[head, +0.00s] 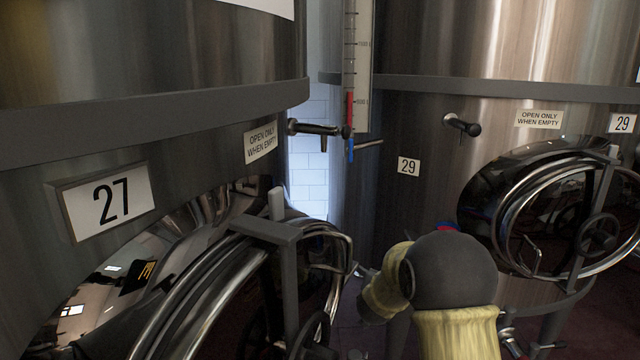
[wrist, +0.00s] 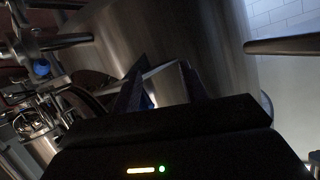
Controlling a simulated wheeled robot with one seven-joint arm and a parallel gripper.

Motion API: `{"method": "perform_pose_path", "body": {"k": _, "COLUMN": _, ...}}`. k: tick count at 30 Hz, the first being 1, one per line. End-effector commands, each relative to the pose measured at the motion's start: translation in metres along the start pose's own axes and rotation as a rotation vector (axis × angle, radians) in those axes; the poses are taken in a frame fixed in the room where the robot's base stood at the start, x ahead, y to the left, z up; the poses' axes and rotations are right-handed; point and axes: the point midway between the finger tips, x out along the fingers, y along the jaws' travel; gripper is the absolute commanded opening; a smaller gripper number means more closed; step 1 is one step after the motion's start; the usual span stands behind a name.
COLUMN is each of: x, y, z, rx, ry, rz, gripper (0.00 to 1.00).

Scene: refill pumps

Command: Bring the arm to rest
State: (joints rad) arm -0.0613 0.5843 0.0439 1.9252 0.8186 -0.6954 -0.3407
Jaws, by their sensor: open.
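My arm, with yellow and dark grey links, shows at the lower middle right of the head view, bent in front of the gap between the two tanks. My gripper (wrist: 162,88) shows in the wrist view as two dark fingers spread apart. It is open and nothing is seen held between them. Behind the fingers is a steel tank surface, tilted in the picture. In the head view the fingers are hidden behind my arm.
Tank 27 (head: 200,50) stands close on the left, its round hatch (head: 215,285) bulging out. Tank 29 (head: 430,120) stands at right with another hatch (head: 545,215). A tap with a blue lever (head: 350,148) and a level gauge (head: 358,60) are between them.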

Motion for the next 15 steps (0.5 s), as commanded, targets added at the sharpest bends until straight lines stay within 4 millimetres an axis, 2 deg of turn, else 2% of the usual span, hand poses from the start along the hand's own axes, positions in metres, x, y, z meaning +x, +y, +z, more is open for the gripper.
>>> {"method": "perform_pose_path", "body": {"k": 1, "x": -0.018, "y": 0.0, "z": 0.004, "rx": -0.025, "ry": -0.06, "rz": -0.053, "gripper": 0.43}}
{"method": "perform_pose_path", "body": {"k": 4, "x": -0.054, "y": 0.002, "z": 0.023, "rx": -0.084, "ry": -0.202, "rz": -0.146, "gripper": 0.43}}
{"method": "perform_pose_path", "body": {"k": 7, "x": -0.096, "y": 0.012, "z": 0.047, "rx": -0.152, "ry": -0.353, "rz": -0.212, "gripper": 0.43}}
{"method": "perform_pose_path", "body": {"k": 12, "x": -0.172, "y": 0.05, "z": 0.091, "rx": -0.278, "ry": -0.609, "rz": -0.261, "gripper": 0.43}}
{"method": "perform_pose_path", "body": {"k": 15, "x": -0.207, "y": 0.072, "z": 0.11, "rx": -0.337, "ry": -0.722, "rz": -0.26, "gripper": 0.43}}
